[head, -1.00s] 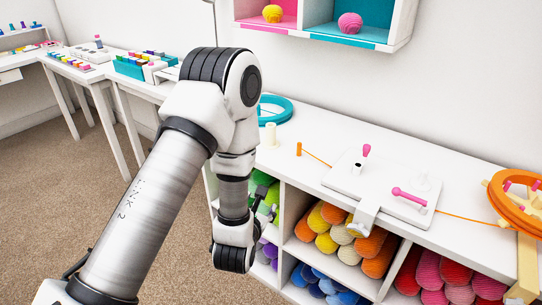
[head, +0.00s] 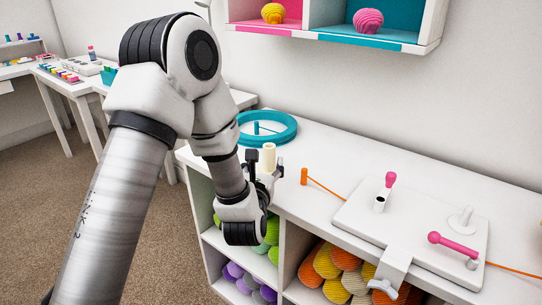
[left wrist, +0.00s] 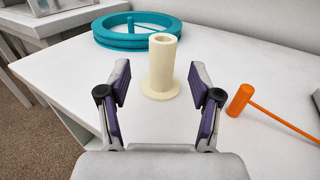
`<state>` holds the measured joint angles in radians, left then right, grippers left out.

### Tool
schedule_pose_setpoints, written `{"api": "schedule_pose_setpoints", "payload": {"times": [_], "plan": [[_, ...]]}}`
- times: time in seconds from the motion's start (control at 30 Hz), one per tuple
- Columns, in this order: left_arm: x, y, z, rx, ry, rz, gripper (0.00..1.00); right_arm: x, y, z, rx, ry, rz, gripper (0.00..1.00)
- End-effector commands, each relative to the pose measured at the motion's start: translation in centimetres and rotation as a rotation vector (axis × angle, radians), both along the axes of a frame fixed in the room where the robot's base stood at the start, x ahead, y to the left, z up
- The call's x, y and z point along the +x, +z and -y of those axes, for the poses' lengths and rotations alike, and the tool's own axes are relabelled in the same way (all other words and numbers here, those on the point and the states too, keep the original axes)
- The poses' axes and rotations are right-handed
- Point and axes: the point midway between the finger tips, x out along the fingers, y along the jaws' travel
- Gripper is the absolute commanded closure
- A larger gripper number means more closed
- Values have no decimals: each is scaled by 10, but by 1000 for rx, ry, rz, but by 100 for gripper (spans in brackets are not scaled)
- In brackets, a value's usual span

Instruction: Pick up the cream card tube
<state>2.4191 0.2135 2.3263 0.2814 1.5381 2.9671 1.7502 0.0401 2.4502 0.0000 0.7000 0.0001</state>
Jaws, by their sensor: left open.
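The cream card tube (head: 268,158) stands upright on the white table top near its left end. In the left wrist view the tube (left wrist: 161,62) rises from a round flat base, centred just beyond my left gripper's fingertips. My left gripper (left wrist: 158,82) is open, with one finger to each side of the tube's line, and it holds nothing. In the head view my left gripper (head: 264,168) is at the table's front edge, close to the tube and partly overlapping it. My right gripper is not in view.
A teal ring (head: 285,124) lies behind the tube. An orange peg (head: 304,176) with a cord stands to its right. A white board (head: 412,228) with pink-handled parts is clamped farther right. Shelves of coloured rolls (head: 340,268) sit below.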

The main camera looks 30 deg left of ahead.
Motion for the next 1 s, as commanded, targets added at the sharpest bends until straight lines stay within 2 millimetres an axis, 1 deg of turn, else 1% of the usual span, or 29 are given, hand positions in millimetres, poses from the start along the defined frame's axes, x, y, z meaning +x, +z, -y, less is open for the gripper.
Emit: {"api": "schedule_pose_setpoints", "payload": {"times": [0.2, 0.3, 0.4, 0.53, 0.57, 0.6, 0.67, 0.7, 1.0], "plan": [[34, 4, -12, 0, 2, 2, 36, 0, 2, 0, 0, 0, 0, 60], [47, 3, -18, 0, 1, 0, 36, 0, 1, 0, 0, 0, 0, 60], [51, 3, -20, 1, 0, 0, 36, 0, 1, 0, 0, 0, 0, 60], [51, 3, -20, 1, 0, 0, 36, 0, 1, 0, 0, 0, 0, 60], [51, 3, -20, 1, 0, 0, 43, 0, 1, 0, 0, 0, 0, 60], [51, 3, -20, 1, 0, 0, 57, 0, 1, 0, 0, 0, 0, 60], [51, 3, -20, 1, 0, 0, 78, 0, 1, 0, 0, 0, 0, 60], [51, 3, -20, 0, 0, -1, 85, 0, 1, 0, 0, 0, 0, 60], [51, 3, -19, 0, 0, -1, 85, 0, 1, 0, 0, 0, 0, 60]]}}
